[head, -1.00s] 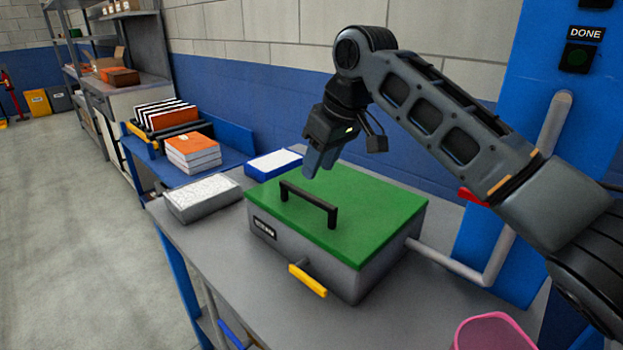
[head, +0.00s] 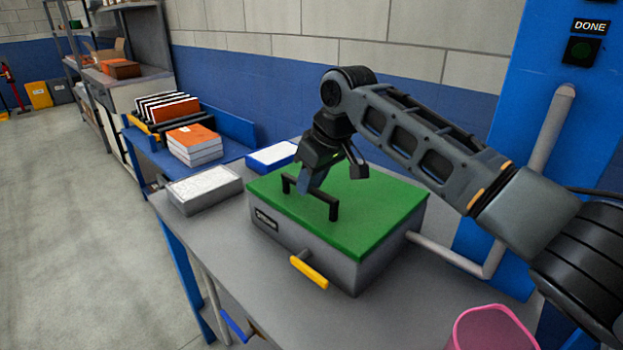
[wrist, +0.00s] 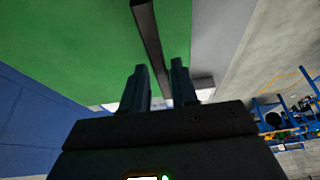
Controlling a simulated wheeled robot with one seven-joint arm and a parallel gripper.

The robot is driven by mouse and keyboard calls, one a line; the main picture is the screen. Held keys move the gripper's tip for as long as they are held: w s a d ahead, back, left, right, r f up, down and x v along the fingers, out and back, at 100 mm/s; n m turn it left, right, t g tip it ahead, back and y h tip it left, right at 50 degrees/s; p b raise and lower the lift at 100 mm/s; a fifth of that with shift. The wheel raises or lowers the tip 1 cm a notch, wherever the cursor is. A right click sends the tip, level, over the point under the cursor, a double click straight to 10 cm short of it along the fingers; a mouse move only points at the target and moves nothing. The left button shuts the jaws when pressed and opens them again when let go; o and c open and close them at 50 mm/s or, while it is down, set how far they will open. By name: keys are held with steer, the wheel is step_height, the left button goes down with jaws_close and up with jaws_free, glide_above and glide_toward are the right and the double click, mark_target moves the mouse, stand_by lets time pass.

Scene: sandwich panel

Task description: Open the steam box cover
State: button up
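The steam box (head: 330,261) is a grey box on the table with a flat green cover (head: 375,210), which lies shut on it. A black bar handle (head: 318,204) stands on the cover. My gripper (head: 304,188) is low over the cover at the handle, pointing down. In the wrist view, my gripper (wrist: 160,75) has its two fingers apart, with the dark handle bar (wrist: 148,40) running between them. A gap shows on both sides of the bar, so the fingers are not shut on it. The far end of the handle is partly hidden by the fingers in the head view.
A yellow lever (head: 312,273) sticks out of the box front. A grey tray (head: 204,190) and a blue tray (head: 272,157) stand behind left. A pipe (head: 450,257) runs from the right side. A pink container (head: 492,330) is at front right.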

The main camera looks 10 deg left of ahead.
jaws_close()
steer(key=shift+r, duration=0.15)
